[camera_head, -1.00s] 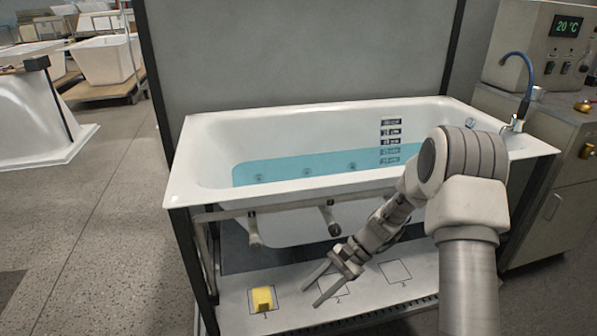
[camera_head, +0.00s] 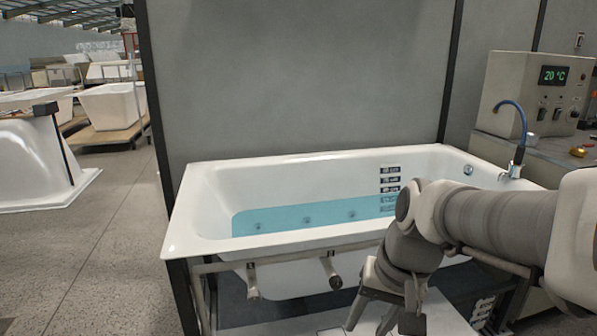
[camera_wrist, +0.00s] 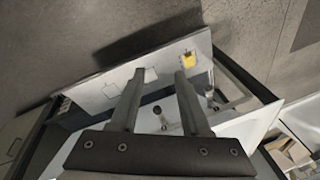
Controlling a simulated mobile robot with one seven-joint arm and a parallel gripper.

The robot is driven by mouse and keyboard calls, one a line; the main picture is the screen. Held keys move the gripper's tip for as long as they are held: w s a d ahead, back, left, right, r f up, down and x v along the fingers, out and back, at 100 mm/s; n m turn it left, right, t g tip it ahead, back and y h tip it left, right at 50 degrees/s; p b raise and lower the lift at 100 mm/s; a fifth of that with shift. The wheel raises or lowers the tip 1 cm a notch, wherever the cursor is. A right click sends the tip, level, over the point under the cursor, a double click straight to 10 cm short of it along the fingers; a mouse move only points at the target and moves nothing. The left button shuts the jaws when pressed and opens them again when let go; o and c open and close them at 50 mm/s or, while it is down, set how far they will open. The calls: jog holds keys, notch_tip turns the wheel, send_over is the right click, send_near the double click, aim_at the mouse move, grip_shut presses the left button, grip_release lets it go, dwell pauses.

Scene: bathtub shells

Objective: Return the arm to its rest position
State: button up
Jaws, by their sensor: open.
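My gripper (camera_head: 367,325) hangs at the bottom of the head view, in front of the tub's lower right part, with its fingers pointing down. My arm reaches in from the right edge, bent at the elbow. In the wrist view my gripper (camera_wrist: 159,73) is open, with two spread fingers and nothing between them. A yellow block (camera_wrist: 188,61) lies on the white shelf board (camera_wrist: 88,101), beyond and right of the right fingertip, apart from it. The block is outside the head view.
A white bathtub (camera_head: 182,229) with blue water stands on a dark frame before a grey panel (camera_head: 300,80). Pipes with two valves (camera_head: 252,283) run under its front rim. A control box (camera_head: 520,95) reading 20 °C sits at the right.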

jog(key=s+d+r+n+t+h, duration=0.2)
jog(key=s+d+r+t, duration=0.15)
jog(key=s, duration=0.45)
notch_tip(320, 180, up, 25)
jog(key=p, duration=2.4)
jog(key=shift+a+f, duration=0.15)
jog(key=shift+f, duration=0.05)
